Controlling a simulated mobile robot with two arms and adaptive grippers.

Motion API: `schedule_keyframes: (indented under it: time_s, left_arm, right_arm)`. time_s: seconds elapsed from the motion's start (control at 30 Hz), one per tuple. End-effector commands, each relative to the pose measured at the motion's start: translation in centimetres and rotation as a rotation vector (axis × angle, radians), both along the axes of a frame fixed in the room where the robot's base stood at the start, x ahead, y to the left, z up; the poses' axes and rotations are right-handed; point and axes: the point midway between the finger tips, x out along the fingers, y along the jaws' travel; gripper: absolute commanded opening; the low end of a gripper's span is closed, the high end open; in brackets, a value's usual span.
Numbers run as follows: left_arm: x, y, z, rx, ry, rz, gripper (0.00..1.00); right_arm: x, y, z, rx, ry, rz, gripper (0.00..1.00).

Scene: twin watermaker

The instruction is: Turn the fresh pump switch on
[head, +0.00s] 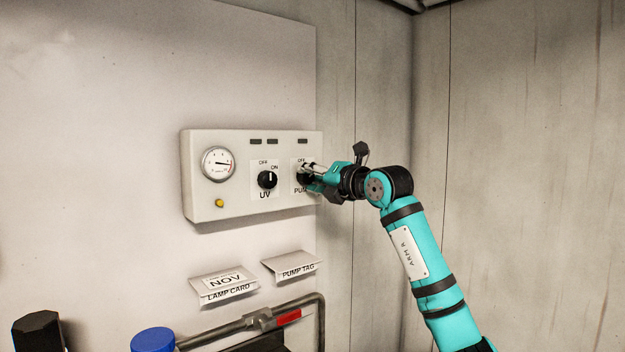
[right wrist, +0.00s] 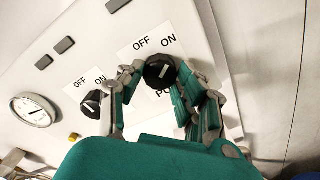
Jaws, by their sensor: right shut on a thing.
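The pump switch is a round black knob (head: 304,177) with a white pointer line, on the right part of the white control panel (head: 240,200). In the right wrist view the knob (right wrist: 158,71) shows between the fingers, with OFF and ON printed above it; its pointer leans up and slightly right there. My right gripper (head: 312,172) is shut on this knob, and its fingers (right wrist: 158,85) stand on either side of it. The fingers partly hide the knob and its PUMP label in the head view. My left gripper is not in view.
A UV knob (head: 267,180) sits just left of the pump knob, near my left finger in the wrist view. A gauge (head: 218,164) and a yellow button (head: 220,203) are farther left. Cards (head: 289,266) and a pipe (head: 322,318) are below.

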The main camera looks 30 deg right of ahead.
Motion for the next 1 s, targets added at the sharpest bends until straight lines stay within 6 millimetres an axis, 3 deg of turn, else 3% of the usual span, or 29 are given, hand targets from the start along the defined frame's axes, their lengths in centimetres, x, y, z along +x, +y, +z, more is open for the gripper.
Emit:
schedule_keyframes:
  time_s: [0.77, 0.8, 0.93, 1.0]
  left_arm:
    - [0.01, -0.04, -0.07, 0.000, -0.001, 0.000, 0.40]
    - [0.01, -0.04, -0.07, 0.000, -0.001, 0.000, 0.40]
    - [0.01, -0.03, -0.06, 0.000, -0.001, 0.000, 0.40]
    - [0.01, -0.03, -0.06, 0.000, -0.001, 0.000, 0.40]
  right_arm:
    - [-0.02, -0.06, 0.01, 0.105, 0.008, -0.001, 0.03]
    - [-0.01, -0.06, 0.01, 0.105, 0.008, 0.000, 0.39]
    - [-0.01, -0.05, 0.01, 0.104, 0.008, 0.000, 0.56]
    - [-0.01, -0.05, 0.01, 0.103, 0.008, 0.000, 0.58]
